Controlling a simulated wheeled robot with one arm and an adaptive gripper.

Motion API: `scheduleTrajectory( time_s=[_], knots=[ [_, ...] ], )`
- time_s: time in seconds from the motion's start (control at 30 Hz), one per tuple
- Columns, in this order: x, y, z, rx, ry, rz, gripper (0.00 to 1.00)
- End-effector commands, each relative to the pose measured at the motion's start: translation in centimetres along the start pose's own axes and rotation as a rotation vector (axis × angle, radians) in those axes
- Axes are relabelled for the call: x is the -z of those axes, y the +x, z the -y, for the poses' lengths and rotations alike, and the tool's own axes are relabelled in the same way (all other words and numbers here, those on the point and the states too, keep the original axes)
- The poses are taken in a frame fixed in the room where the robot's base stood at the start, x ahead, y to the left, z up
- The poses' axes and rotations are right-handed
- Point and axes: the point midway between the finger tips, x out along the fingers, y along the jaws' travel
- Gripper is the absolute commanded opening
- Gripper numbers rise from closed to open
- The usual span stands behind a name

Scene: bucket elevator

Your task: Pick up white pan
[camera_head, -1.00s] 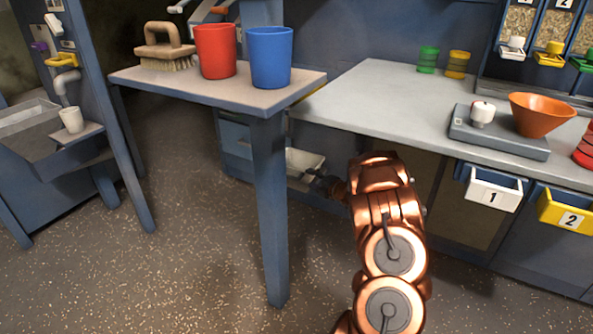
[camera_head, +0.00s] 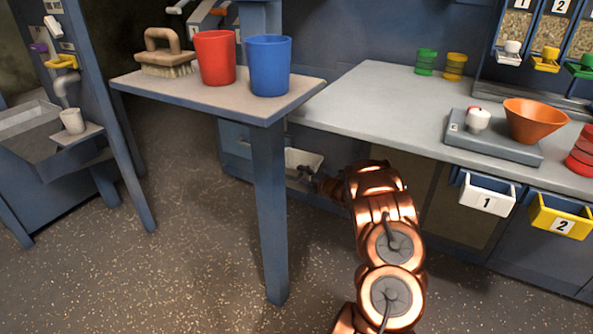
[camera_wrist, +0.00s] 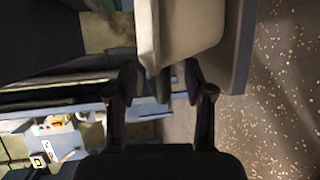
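The white pan (camera_head: 304,158) sits low beneath the grey workbench, behind the small table's front leg, partly hidden by my gripper. In the wrist view the pan (camera_wrist: 182,30) is large and pale, just beyond the fingertips. A narrow dark part, seemingly its handle (camera_wrist: 163,86), points from it toward my palm. My gripper (camera_head: 309,180) is at the pan's near side in the head view. In the wrist view my gripper (camera_wrist: 159,78) is open, one finger on each side of the dark part. Gaps show beside it, and contact cannot be made out.
A small table (camera_head: 205,93) holds a brush (camera_head: 165,55), a red cup (camera_head: 215,58) and a blue cup (camera_head: 268,66). Its leg (camera_head: 270,210) stands left of my arm. The workbench (camera_head: 370,105) has drawers at right. Speckled floor is free in front.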

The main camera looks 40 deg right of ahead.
Motion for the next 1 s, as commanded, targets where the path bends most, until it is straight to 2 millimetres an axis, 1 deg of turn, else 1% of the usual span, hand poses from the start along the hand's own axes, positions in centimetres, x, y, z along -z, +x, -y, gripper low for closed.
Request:
scheduleTrajectory(
  time_s=[0.03, 0.07, 0.4, 0.5, 0.87, 1.0],
  knots=[
    [0.0, 0.0, 0.01, 0.0, 0.0, 0.0, 0.48],
    [0.0, -0.01, 0.02, 0.0, 0.0, 0.0, 0.45],
    [0.0, -0.01, 0.04, 0.001, 0.0, 0.0, 0.09],
    [0.01, -0.02, 0.07, 0.001, 0.001, 0.0, 0.0],
    [0.01, -0.03, 0.11, 0.002, 0.001, 0.0, 0.0],
    [-0.04, -0.12, -0.32, 0.002, 0.001, 0.0, 0.0]
  ],
)
